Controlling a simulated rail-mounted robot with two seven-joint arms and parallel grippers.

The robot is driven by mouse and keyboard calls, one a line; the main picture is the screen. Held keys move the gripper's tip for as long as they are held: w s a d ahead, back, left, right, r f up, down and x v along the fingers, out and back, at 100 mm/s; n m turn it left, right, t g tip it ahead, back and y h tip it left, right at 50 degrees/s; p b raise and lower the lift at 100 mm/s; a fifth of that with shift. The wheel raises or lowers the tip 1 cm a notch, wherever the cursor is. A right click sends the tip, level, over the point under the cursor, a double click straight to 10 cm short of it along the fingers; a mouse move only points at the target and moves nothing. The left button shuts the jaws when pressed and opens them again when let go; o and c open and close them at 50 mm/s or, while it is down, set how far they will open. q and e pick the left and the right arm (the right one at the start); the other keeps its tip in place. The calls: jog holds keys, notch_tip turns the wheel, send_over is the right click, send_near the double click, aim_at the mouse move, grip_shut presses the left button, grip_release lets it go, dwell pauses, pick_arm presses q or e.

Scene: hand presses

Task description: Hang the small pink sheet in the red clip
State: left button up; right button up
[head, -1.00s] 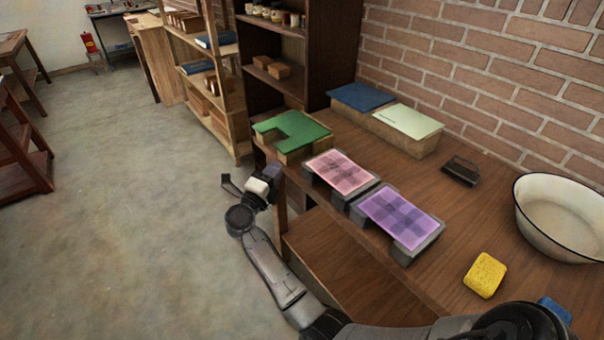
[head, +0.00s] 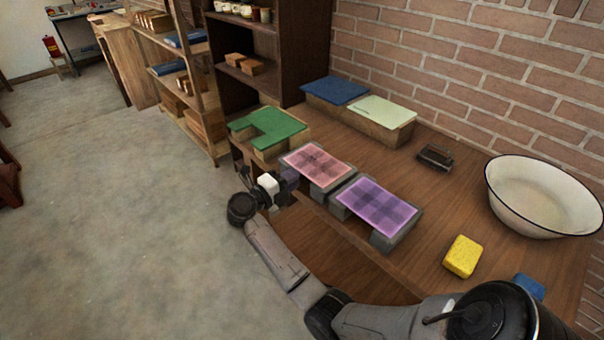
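The small pink sheet (head: 318,163), with a checked pattern, lies flat on grey blocks near the table's front edge. My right gripper (head: 288,182) is at the front left edge of this sheet, close to it. I cannot tell whether it touches the sheet, and its fingers are too small and dark to show whether they are open or shut. A purple checked sheet (head: 376,206) lies on similar grey blocks just to the right. No red clip can be made out. My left gripper is not in view.
A green sheet (head: 280,127) on blocks lies left of the pink one. Blue (head: 334,90) and pale green (head: 382,111) sheets lie behind. A dark block (head: 435,157), white basin (head: 540,198) and yellow sponge (head: 462,257) stand to the right. Open floor lies left.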

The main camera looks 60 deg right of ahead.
aim_at(302, 172)
jog(key=x, duration=0.2)
jog(key=shift+s+d+r, duration=0.1)
jog(key=shift+s+d, duration=0.05)
jog(key=shift+d, duration=0.25)
jog(key=shift+s+d+p, duration=0.2)
jog(key=shift+d+p, duration=0.2)
jog(key=shift+d, duration=0.25)
jog(key=shift+c, duration=1.2)
grip_shut()
notch_tip(302, 172, up, 3)
jog(key=p, duration=0.3)
